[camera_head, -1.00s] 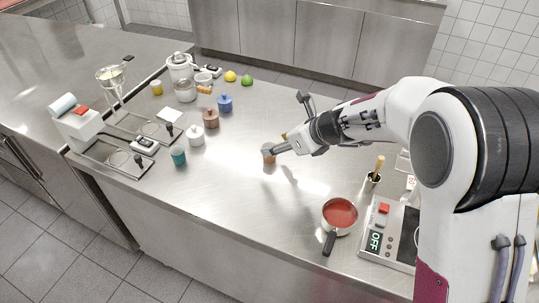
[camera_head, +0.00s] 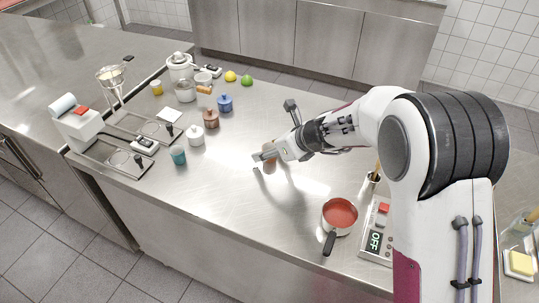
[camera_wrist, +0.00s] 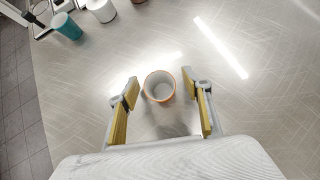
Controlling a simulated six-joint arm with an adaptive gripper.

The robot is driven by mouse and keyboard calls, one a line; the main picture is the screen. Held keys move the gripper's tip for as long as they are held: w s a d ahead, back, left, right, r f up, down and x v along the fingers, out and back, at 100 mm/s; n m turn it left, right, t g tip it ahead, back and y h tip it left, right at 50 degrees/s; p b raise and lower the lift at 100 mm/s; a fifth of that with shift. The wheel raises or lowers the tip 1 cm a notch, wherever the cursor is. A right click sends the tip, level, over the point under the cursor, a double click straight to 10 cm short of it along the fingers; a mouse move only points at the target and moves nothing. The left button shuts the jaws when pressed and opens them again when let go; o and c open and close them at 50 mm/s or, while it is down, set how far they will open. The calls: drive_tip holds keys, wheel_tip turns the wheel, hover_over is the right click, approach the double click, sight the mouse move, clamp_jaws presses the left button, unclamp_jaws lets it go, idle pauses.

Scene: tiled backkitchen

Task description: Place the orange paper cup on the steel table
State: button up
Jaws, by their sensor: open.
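The orange paper cup (camera_wrist: 160,86) stands upright on the steel table (camera_wrist: 235,110), its pale empty inside facing the wrist camera. In the head view the cup (camera_head: 269,145) is mostly hidden behind my gripper. My gripper (camera_head: 258,162) is open above the table near the cup. In the wrist view its two yellow-padded fingers (camera_wrist: 160,80) are spread wide on either side of the cup, with a clear gap at each side. Nothing is held. The steel table (camera_head: 215,180) is bare around the cup.
A pot of red sauce (camera_head: 340,214) and a scale (camera_head: 378,240) stand at the front right. A lemon (camera_head: 231,76) and a lime (camera_head: 247,80) lie at the back.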

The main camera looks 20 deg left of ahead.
drive_tip(key=shift+c, duration=0.5)
drive_tip(key=c, duration=1.2)
drive_tip(key=shift+c, duration=0.2)
drive_tip(key=shift+r, duration=0.15)
wheel_tip(320, 180, up, 18)
